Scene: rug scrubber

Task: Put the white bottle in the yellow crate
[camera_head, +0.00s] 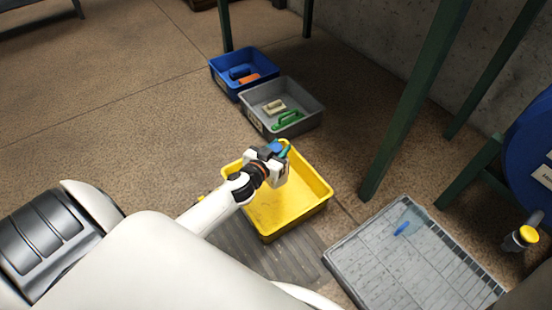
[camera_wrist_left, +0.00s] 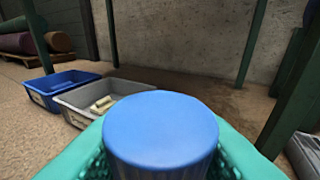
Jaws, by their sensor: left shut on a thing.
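The yellow crate (camera_head: 317,203) stands on the floor in the middle of the head view, and its inside looks empty where it shows. My left gripper (camera_head: 279,150) is over the crate's far part, with teal fingers shut around a blue-capped thing. The blue cap (camera_wrist_left: 160,135) fills the lower middle of the left wrist view between the teal fingers (camera_wrist_left: 82,160). This looks like the bottle, but its white body is hidden below the cap and behind my gripper. I cannot tell how high it is above the crate floor. My right gripper is not in view.
A grey crate (camera_head: 310,107) with a green-handled brush (camera_head: 287,120) and a pale brush stands beyond the yellow crate. A blue crate (camera_head: 222,83) is farther back. Open floor lies left.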

